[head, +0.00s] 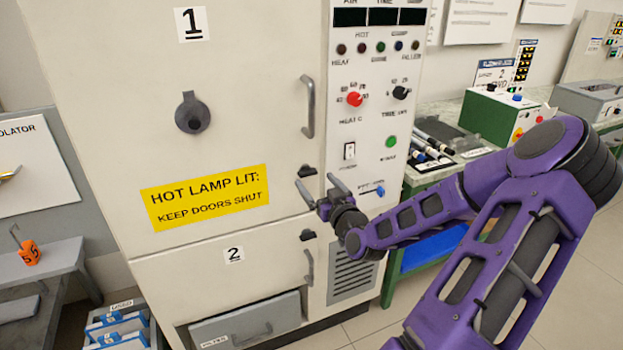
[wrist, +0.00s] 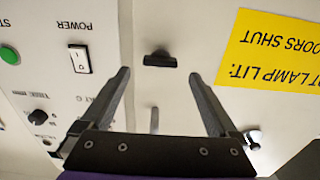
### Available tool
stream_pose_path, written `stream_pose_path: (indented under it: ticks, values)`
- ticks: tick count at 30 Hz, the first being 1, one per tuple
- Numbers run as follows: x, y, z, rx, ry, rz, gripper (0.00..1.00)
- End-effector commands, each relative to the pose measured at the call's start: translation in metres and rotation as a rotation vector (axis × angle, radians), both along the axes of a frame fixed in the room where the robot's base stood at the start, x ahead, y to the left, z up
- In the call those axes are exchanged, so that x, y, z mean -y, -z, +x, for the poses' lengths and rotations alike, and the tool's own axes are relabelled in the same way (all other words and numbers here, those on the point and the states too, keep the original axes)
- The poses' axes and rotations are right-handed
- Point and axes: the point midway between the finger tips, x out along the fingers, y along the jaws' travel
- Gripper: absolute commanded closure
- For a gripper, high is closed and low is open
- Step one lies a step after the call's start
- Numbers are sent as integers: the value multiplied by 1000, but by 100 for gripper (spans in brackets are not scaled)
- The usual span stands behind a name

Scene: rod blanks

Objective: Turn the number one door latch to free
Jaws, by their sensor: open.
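The number one door latch (head: 307,171) is a small black piece at the lower right edge of the upper cream door (head: 110,70), which is marked 1. In the wrist view, which is upside down, the latch (wrist: 160,60) shows as a dark bar lying crosswise with a short hub. My gripper (head: 321,188) is open and empty in front of the cabinet, near the latch. In the wrist view my fingertips (wrist: 159,74) stand either side of the latch, apart from it. I cannot tell the remaining distance in depth.
A grey door handle (head: 308,106) stands out above the latch. The number two latch (head: 307,235) is below, on the lower door. The control panel, with its power switch (head: 349,150) and red knob (head: 354,99), is close on the right. A yellow hot-lamp sign (head: 205,197) is left.

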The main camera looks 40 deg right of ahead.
Motion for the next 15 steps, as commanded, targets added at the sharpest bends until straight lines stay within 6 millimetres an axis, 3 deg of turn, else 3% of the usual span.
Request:
stream_pose_path:
  ticks: [6,15]
  values:
    - [7,0,29,1,-1,-1,5]
    - [9,0,37,0,1,0,5]
